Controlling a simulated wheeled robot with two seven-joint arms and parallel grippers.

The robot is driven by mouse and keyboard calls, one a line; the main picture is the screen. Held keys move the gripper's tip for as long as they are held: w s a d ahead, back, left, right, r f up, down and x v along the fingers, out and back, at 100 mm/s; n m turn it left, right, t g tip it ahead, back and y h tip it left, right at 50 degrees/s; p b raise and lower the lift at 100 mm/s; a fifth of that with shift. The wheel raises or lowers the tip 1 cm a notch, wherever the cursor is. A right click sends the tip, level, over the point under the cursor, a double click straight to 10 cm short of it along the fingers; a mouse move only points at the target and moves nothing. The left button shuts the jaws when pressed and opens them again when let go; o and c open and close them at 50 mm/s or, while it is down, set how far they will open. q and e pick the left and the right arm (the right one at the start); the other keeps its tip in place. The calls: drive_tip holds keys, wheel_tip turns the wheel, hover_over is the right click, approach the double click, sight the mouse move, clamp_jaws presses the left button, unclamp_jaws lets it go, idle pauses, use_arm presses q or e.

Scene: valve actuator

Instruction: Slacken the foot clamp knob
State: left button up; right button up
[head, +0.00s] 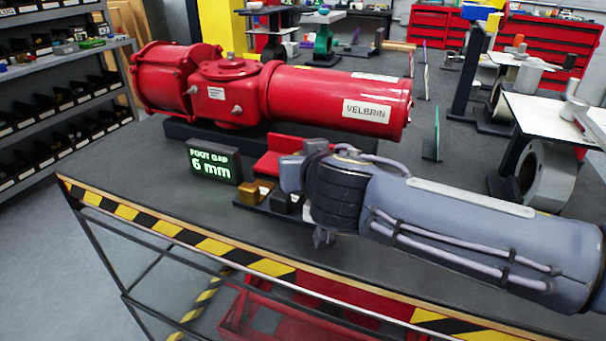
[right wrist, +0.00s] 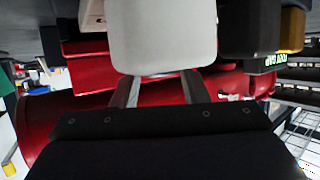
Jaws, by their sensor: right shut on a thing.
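The red valve actuator (head: 338,101), labelled VELBRIN, lies along the bench top in the head view. In front of it a black display (head: 213,161) reads FOOT GAP 6 mm. A brass block (head: 254,192) sits right of the display on a dark base. My right arm comes in from the right, and its wrist hides much of the clamp area. In the right wrist view my right gripper (right wrist: 162,82) is shut on a pale grey rounded piece (right wrist: 160,35), which appears to be the foot clamp knob. That piece covers the fingertips. My left gripper is not in view.
The bench (head: 120,170) has a striped front edge and is clear at its left end. A red block (head: 280,163) lies between the actuator and my wrist. Shelves of bins (head: 60,100) stand at the left. A white-topped table (head: 545,115) stands at the right.

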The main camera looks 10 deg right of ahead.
drive_tip(key=shift+d+n+y+p, duration=0.25)
drive_tip(key=shift+n+y+p, duration=0.1)
drive_tip(key=shift+n+y, duration=0.85)
drive_tip(key=o, duration=1)
drive_tip(key=shift+d, duration=0.1)
